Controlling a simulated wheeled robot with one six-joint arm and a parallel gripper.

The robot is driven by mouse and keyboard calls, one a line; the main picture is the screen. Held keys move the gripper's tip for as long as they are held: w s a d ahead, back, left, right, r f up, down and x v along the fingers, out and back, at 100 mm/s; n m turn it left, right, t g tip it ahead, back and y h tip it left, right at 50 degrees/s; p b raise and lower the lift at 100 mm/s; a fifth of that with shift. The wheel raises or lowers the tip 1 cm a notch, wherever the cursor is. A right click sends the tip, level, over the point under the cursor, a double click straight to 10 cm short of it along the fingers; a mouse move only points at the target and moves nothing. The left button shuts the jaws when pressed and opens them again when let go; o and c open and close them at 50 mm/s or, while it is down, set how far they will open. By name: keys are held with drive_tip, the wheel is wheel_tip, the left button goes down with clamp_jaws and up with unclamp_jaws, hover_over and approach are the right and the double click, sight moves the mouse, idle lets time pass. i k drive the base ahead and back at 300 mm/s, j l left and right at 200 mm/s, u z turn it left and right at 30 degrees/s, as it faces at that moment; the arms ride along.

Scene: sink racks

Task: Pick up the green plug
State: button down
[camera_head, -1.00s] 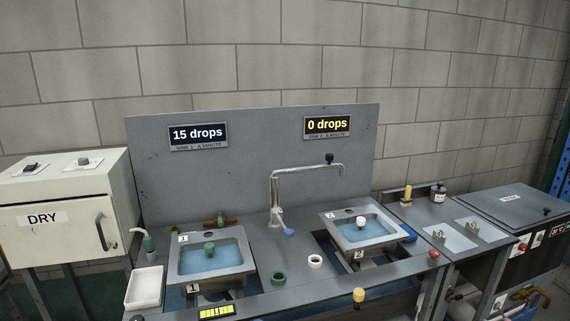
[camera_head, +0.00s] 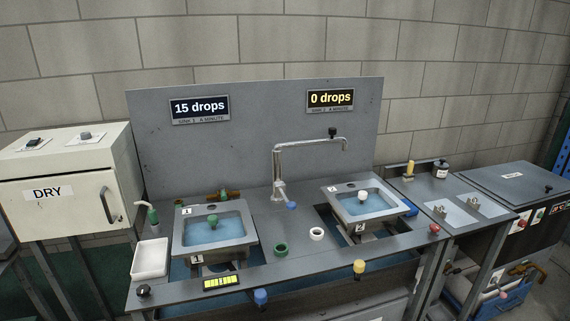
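The green plug (camera_head: 212,220) sits in the blue water of the left sink (camera_head: 186,240), which is marked 1. Its top stands above the water, near the middle of the basin. A white plug (camera_head: 362,196) stands in the right sink (camera_head: 340,211), marked 2. My gripper is not in view.
A faucet (camera_head: 279,165) stands between the sinks. A DRY cabinet (camera_head: 62,192) stands at left.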

sight(213, 220)
drive_tip(key=i+j+z, duration=0.1)
drive_tip(key=i+j, duration=0.4)
drive_tip(key=j, duration=0.2)
drive_tip(key=i+j+z, duration=0.25)
drive_tip(key=i+j, duration=0.2)
drive_tip(key=j, duration=0.25)
